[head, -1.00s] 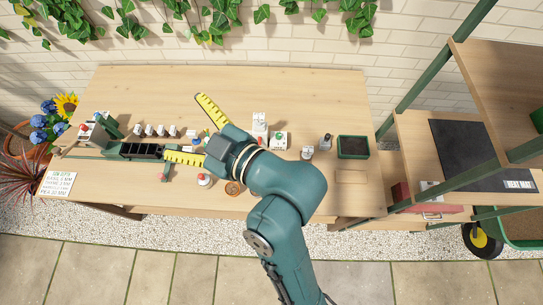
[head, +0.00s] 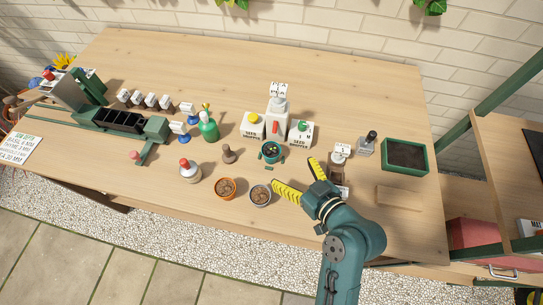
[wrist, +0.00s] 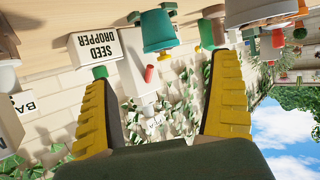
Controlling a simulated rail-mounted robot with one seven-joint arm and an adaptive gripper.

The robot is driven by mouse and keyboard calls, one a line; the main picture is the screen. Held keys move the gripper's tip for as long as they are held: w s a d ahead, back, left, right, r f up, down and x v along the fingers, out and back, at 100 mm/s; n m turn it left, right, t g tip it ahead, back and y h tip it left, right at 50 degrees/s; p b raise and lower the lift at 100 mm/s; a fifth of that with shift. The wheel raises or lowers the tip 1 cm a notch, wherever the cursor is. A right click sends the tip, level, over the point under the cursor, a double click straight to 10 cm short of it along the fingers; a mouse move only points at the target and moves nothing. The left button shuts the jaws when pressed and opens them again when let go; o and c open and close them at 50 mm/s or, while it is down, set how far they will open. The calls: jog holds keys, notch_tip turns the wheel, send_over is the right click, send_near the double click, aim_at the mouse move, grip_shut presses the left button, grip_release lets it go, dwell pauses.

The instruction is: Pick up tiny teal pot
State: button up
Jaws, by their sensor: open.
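The tiny teal pot (head: 271,155) stands upright on the bench, near the middle, with dark filling and small coloured bits on top. It also shows in the wrist view (wrist: 157,31) at the top centre, beyond the gap between the fingers. My gripper (head: 292,171) is open, with its yellow ribbed fingers spread apart. It is in front of the pot and to its right in the head view. The fingers are empty, and no contact with the pot shows.
A terracotta pot (head: 225,188) and a grey pot (head: 260,195) stand to the left of my gripper. Two seed droppers (head: 252,126) (head: 302,133) and a white bottle (head: 277,118) stand behind the teal pot. A brown stamp-like object (head: 229,154) is left of it. A dark tray (head: 405,156) lies right.

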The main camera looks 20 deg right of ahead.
aim_at(274, 153)
jog(key=b+x, duration=0.1)
jog(key=x, duration=0.4)
jog(key=shift+w+a+f, duration=0.1)
jog(key=shift+w+f, duration=0.05)
jog(key=shift+w, duration=0.2)
jog(key=x, duration=0.2)
jog(key=b+x, duration=0.1)
jog(key=x, duration=0.1)
jog(key=b+x, duration=0.1)
jog(key=x, duration=0.1)
jog(key=shift+w+r, duration=0.1)
jog(key=shift+r, duration=0.25)
jog(key=shift+r, duration=0.1)
jog(key=c, duration=1.3)
